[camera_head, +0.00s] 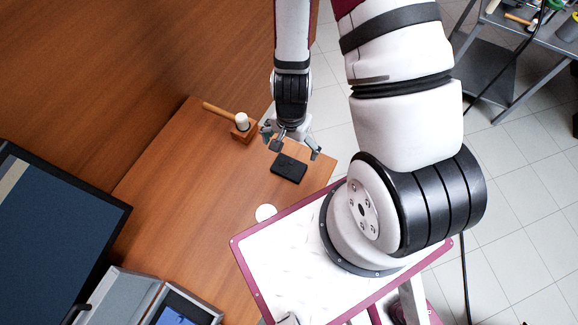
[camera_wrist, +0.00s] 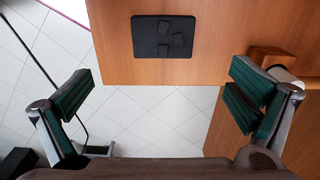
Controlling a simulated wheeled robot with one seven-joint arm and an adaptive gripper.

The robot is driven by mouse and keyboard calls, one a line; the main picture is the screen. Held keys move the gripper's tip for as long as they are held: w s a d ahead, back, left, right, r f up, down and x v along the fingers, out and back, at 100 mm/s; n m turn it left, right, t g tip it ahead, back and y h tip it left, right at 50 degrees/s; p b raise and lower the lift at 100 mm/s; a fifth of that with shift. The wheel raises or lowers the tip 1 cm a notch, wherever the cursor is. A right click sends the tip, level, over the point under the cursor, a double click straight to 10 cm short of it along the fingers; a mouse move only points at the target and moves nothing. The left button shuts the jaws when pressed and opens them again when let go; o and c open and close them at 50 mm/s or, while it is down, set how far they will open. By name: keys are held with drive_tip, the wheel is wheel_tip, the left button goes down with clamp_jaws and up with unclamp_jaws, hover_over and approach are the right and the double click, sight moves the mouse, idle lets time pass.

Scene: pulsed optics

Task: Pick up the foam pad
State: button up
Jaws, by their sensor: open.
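The foam pad (camera_head: 289,168) is a flat dark rectangle lying on the wooden table near its right edge. In the wrist view the foam pad (camera_wrist: 150,37) shows cut-out shapes on its top and lies ahead of the fingers, at the top of the picture. My gripper (camera_head: 293,146) is above the table beside the pad, apart from it as far as I can see. In the wrist view my gripper (camera_wrist: 160,98) has its two green-padded fingers spread wide with nothing between them.
A wooden block (camera_head: 243,133) with a white round item and a wooden handle stands left of my gripper. A white disc (camera_head: 266,213) lies nearer. A monitor (camera_head: 60,230) and an open grey case (camera_head: 150,298) are at lower left. Tiled floor lies beyond the table edge.

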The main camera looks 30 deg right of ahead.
hover_over(290, 166)
drive_tip(key=f, duration=0.7)
drive_tip(key=shift+s+f, duration=0.1)
drive_tip(key=shift+s, duration=0.1)
drive_tip(key=shift+w+f+p, duration=0.2)
drive_tip(key=shift+f+p, duration=0.15)
drive_tip(key=shift+f, duration=2.2)
drive_tip(key=c, duration=0.9)
